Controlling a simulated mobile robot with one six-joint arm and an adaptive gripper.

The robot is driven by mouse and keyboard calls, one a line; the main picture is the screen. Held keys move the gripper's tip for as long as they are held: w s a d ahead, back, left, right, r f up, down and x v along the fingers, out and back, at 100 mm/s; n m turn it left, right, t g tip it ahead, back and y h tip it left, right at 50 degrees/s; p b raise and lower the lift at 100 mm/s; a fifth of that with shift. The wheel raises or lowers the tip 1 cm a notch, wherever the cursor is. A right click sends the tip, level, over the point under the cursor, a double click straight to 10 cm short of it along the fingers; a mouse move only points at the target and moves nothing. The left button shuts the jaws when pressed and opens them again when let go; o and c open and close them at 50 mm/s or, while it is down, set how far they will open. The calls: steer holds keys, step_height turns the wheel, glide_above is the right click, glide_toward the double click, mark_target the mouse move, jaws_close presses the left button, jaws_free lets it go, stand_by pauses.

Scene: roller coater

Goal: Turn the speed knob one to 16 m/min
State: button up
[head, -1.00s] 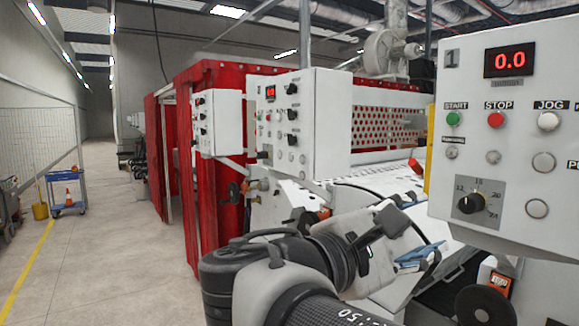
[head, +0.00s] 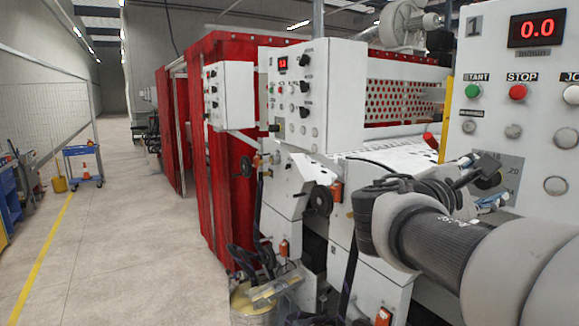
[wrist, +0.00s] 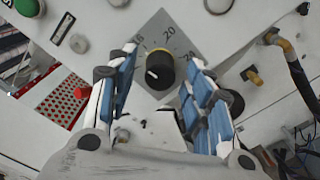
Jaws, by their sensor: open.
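The scale numbers 20 and 24 are readable; others are partly covered. My gripper (wrist: 164,60) is open, with one blue-padded finger on each side of the knob and gaps visible. In the head view the knob (head: 487,181) is partly hidden by my gripper. The red display (head: 536,29) on panel 1 reads 0.0.
Panel 1 also carries a green START button (head: 473,91), a red STOP button (head: 517,92) and grey buttons around the scale. In the wrist view a yellow-ended cable fitting (wrist: 275,40) lies to the right. A second control panel (head: 330,100) stands further left.

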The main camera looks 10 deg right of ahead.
steer(key=shift+w+d, duration=0.3)
steer(key=shift+d, duration=0.35)
steer(key=shift+c, duration=0.3)
steer(key=c, duration=1)
steer(key=shift+f+b, duration=0.1)
steer(key=shift+b, duration=0.35)
steer(key=shift+m+b, duration=0.7)
steer(key=shift+b, duration=0.2)
